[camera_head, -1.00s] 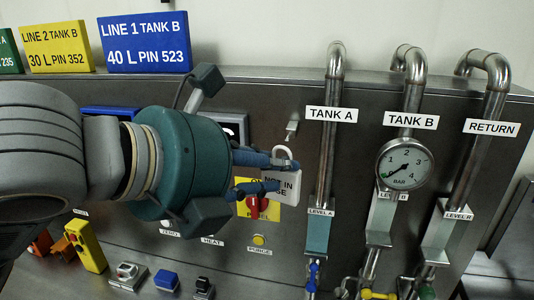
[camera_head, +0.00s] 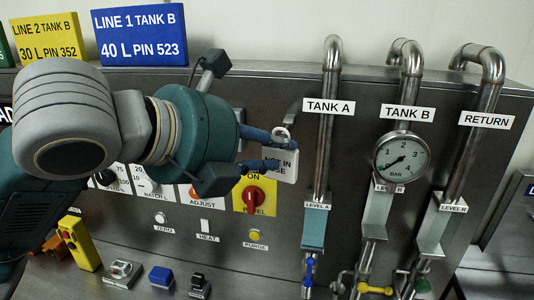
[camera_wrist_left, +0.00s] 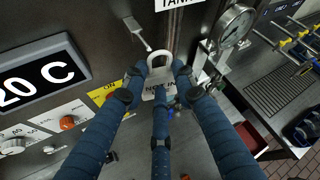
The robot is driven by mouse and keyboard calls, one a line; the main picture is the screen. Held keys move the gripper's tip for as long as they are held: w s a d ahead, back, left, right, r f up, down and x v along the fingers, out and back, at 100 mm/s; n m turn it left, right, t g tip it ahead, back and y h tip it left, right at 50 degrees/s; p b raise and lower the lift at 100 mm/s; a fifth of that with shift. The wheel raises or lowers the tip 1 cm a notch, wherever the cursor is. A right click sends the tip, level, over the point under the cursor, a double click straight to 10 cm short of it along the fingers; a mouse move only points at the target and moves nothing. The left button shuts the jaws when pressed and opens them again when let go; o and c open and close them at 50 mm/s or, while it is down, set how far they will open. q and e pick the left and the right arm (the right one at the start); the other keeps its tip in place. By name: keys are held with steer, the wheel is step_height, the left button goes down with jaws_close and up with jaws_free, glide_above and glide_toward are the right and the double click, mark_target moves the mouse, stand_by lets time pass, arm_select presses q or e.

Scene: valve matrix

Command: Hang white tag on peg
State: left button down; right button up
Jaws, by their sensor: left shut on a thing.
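The white tag (camera_head: 288,164), with dark lettering and a loop on top, is held upright in front of the panel in the head view. My left gripper (camera_head: 277,150) is shut on it, its blue fingers reaching in from the left. In the left wrist view the tag (camera_wrist_left: 160,92) sits between the fingers of my left gripper (camera_wrist_left: 162,78), partly hidden by them. The metal peg (camera_wrist_left: 137,34) sticks out of the panel to the upper left of the loop there. In the head view the peg (camera_head: 293,111) shows just above the loop. I cannot tell whether they touch. My right gripper is out of view.
The TANK A pipe (camera_head: 327,150) stands close to the right of the tag. A red knob (camera_head: 254,194) on a yellow plate is below the gripper. The pressure gauge (camera_head: 401,158) is farther right. A yellow box (camera_head: 78,243) stands on the ledge at left.

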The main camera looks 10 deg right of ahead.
arm_select(q)
steer(key=shift+w+d+f, duration=0.1)
steer(key=shift+w+d, duration=0.25)
steer(key=shift+w, duration=0.4)
steer(key=shift+w+d+f, duration=0.1)
steer(key=shift+w+d, duration=0.2)
steer(key=shift+w, duration=0.4)
steer(key=shift+w+d+f, duration=0.2)
steer(key=shift+w+f, duration=0.05)
steer(key=shift+w, duration=0.2)
steer(key=shift+w+d+f, duration=0.15)
steer(key=shift+w+f, duration=0.05)
steer(key=shift+w, duration=0.25)
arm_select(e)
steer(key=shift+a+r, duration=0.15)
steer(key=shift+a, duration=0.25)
arm_select(q)
steer(key=c, duration=1.4)
jaws_free()
steer(key=shift+o, duration=0.5)
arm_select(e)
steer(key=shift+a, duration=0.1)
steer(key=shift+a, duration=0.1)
